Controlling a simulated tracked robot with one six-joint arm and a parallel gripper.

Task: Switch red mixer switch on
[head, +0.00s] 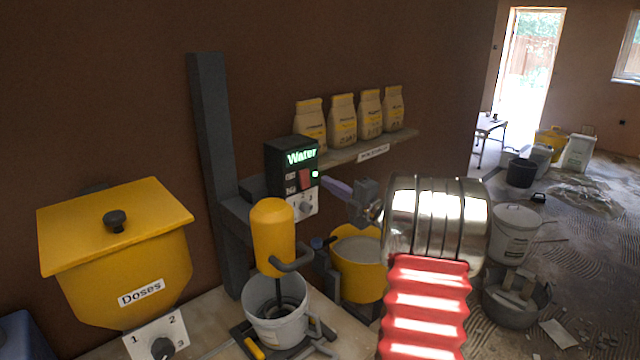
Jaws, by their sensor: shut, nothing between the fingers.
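A black control box (291,158) with a lit green "Water" sign hangs at the centre, on a bracket by a grey post. A red switch (305,179) sits on its front, with a green light (315,174) beside it. A white plate with a grey knob (305,207) is below. The yellow mixer (273,236) stands under the box, over a white bucket (277,318). My gripper (327,182) is shut and empty, its tip close to the right of the switch. I cannot tell whether it touches the box or which way the switch is tipped.
A shelf (370,146) with several paper bags (343,121) is behind my gripper. A yellow bucket (358,268) stands below my gripper. A yellow "Doses" hopper (115,250) is at left, above a numbered dial (162,347). Buckets and rubble lie on the floor at right.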

